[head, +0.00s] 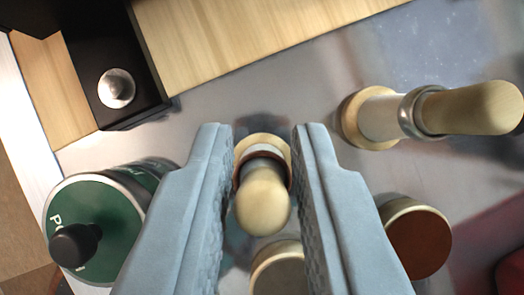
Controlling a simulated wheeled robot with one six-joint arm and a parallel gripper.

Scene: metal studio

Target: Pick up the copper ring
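The copper ring (263,157) shows as a thin brown band around a small post with a rounded pale wooden top (264,200) and a round wooden base. The wooden top hides much of the ring. My gripper (262,135) is open, with one grey finger on each side of this post. A gap shows between the post and the right finger; the left finger is very close, and I cannot tell if it touches. Nothing is clamped.
A second wooden post (475,107) with a silver ring (409,112) stands at right. A green tin (115,215) with a black knob is at left. A brown-topped cylinder (418,244) and a pale-rimmed one (280,272) are near the fingers. A black box (110,50) is upper left.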

